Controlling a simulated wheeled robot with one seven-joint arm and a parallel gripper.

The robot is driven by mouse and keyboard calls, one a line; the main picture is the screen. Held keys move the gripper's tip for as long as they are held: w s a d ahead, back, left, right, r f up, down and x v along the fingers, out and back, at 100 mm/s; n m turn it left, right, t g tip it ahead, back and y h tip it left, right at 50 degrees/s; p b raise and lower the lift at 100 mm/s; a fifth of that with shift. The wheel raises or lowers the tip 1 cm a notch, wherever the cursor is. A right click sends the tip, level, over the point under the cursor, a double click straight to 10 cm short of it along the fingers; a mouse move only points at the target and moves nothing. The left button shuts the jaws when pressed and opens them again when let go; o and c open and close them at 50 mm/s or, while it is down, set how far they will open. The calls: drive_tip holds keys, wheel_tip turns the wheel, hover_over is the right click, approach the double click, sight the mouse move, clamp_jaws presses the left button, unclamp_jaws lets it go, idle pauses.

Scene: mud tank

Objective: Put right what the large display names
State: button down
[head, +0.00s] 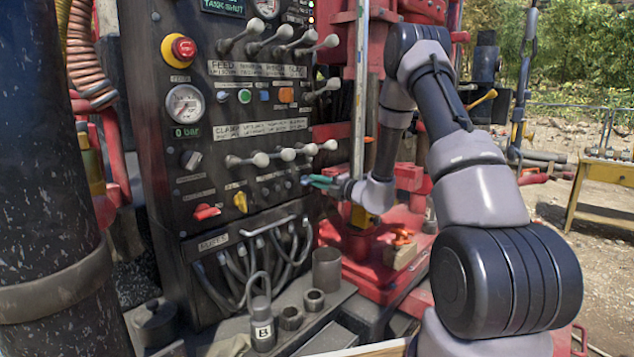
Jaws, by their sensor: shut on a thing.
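The dark control panel (215,170) stands left of centre. A green-lettered display (222,6) at its top, cut by the frame edge, reads "TANK SHUT". A small display (187,131) reads "0 bar" under a round gauge (185,104). The panel has rows of ball-ended levers (280,156), a red mushroom button (183,48), a red knob (205,211) and a yellow knob (240,202). My gripper (318,182), with teal fingers, is at the panel's lower right edge, shut on a small part there, seemingly a knob; the fingers partly hide it.
Hoses (265,255) hang on the panel's lower front. A ledge (325,300) below holds a padlock-like weight marked B (262,325), rings and a cup (327,268). Red machinery (390,240) stands behind my gripper. A yellow table (605,180) is far right on open ground.

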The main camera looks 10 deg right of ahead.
drive_tip(key=shift+s+f+m, duration=0.1)
drive_tip(key=shift+f+m, duration=0.1)
drive_tip(key=shift+m, duration=0.6)
drive_tip(key=c, duration=0.9)
unclamp_jaws()
drive_tip(key=shift+d, duration=0.1)
drive_tip(key=v, duration=1)
drive_tip(key=shift+s+d, duration=0.15)
drive_tip(key=shift+s, duration=0.15)
